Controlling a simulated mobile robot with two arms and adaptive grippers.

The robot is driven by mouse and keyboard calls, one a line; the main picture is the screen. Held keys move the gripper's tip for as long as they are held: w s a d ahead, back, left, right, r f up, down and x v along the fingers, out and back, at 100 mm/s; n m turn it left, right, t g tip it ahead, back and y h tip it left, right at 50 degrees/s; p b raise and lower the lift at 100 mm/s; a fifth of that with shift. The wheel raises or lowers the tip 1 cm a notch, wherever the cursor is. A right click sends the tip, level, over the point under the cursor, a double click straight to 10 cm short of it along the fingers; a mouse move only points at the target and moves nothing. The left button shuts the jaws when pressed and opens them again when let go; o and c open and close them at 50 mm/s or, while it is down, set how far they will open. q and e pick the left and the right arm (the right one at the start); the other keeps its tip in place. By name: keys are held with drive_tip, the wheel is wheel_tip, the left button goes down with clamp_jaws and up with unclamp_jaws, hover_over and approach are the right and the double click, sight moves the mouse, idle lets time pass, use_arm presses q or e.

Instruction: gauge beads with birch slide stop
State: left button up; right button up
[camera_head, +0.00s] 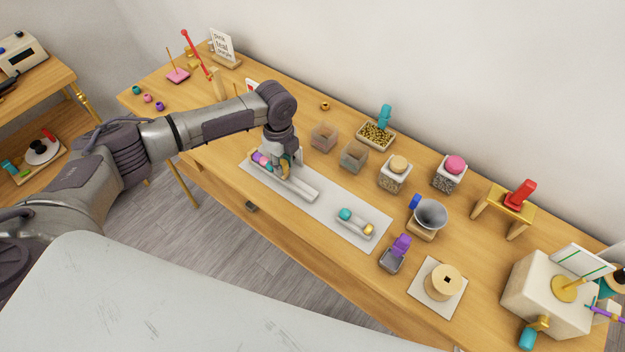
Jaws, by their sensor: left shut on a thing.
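A pale grooved gauge rail (303,189) lies on a light grey mat (330,212) on the wooden bench. Several colored beads (262,160), purple, pink and teal among them, sit in the rail's left end. My left gripper (281,166) points down over the rail, just right of these beads. It is shut on a small tan wooden piece, which looks like the birch slide stop (285,171). The fingers partly hide the stop and the nearest beads, so I cannot tell whether they touch. The rail's right part is empty. My right gripper is not in view.
A small holder with a teal bead (345,214) and a gold bead (369,229) stands right on the mat. Behind are open boxes (354,156), lidded jars (394,174) and a grey funnel (430,215). A cream crank machine (545,295) stands at the right end.

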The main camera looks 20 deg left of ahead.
use_arm(q)
drive_tip(key=shift+w+a, duration=0.25)
drive_tip(key=shift+a, duration=0.35)
drive_tip(key=shift+w+a, duration=0.2)
drive_tip(key=shift+a, duration=0.4)
idle(1.9)
drive_tip(key=o, duration=0.9)
wheel_tip(320, 180, up, 8)
drive_tip(key=p, duration=0.7)
